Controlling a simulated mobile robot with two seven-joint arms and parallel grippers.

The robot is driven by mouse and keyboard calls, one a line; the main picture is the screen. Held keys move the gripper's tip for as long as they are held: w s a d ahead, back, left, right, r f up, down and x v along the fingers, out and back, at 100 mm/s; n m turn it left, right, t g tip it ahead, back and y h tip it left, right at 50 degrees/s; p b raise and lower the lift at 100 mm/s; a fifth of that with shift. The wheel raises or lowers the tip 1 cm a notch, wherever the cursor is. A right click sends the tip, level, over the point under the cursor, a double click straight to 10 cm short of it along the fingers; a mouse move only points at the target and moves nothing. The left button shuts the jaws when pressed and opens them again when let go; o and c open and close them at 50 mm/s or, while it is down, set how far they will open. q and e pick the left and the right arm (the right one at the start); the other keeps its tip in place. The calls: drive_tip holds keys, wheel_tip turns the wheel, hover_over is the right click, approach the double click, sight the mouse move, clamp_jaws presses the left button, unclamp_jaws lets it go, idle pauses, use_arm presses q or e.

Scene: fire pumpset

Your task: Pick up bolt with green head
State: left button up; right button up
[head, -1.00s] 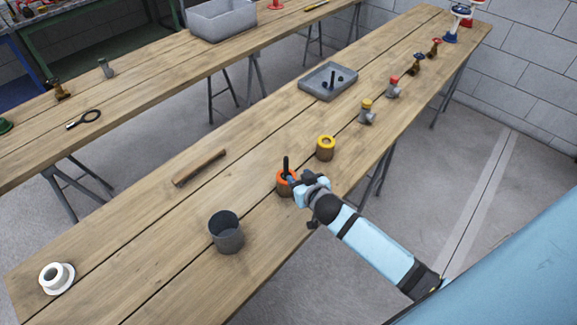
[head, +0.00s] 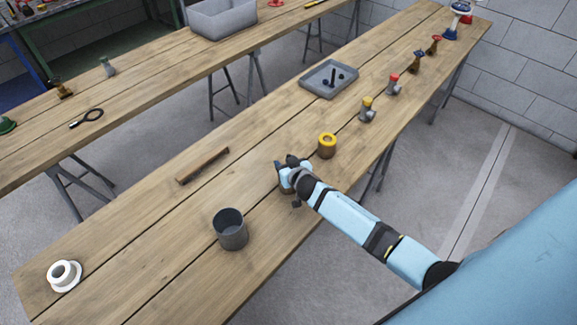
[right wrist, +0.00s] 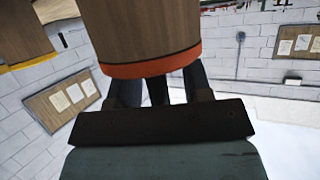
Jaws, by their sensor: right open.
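I cannot make out a bolt with a green head for certain. A small dark fitting with a greenish top (head: 107,66) stands on the far bench, and a green piece (head: 6,125) is at the left edge. My right gripper (head: 284,176) is low over the near bench, at the orange-ringed cup, and hides most of that cup in the head view. In the right wrist view the orange-rimmed cup (right wrist: 145,40) looms close and covers the fingertips. The gripper (right wrist: 158,90) is open, with a dark upright piece showing between its fingers. My left gripper is out of view.
A yellow-ringed cup (head: 327,146) stands just beyond the gripper, and a dark grey cup (head: 230,230) nearer. A grey tray (head: 309,86) holds dark pieces. A wooden bar (head: 202,165) lies to the left. Several valves line the bench's right side; a white flanged piece (head: 64,276) is front left.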

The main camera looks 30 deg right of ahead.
drive_tip(key=shift+c, duration=0.2)
clamp_jaws()
